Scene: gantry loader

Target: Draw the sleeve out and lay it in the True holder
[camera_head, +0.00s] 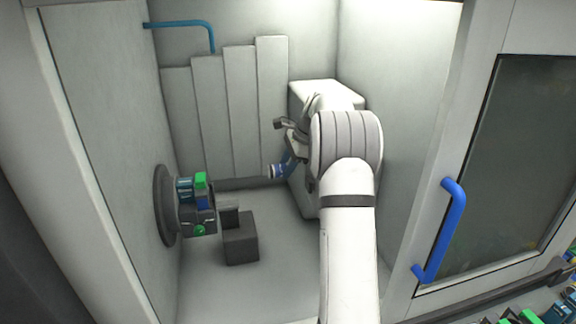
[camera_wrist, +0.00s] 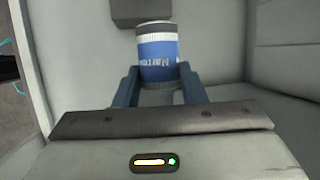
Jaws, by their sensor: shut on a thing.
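My gripper (camera_wrist: 158,72) has its two blue fingers shut on the sleeve (camera_wrist: 158,48), one on each side. The sleeve is a short blue cylinder with silver-white bands and white lettering that I cannot read for sure. In the head view the sleeve (camera_head: 277,171) is at the tip of my gripper (camera_head: 284,167), inside the machine. It is held clear of the chuck (camera_head: 164,205) on the left wall, to the right of it and higher in the picture. I cannot make out a holder marked True in either view.
A dark stepped block (camera_head: 241,244) stands on the chamber floor beside the chuck. A blue pipe (camera_head: 185,24) is at the upper left. The door with its blue handle (camera_head: 441,232) is at the right. Blue and green items (camera_head: 527,317) lie at the lower right, cut off.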

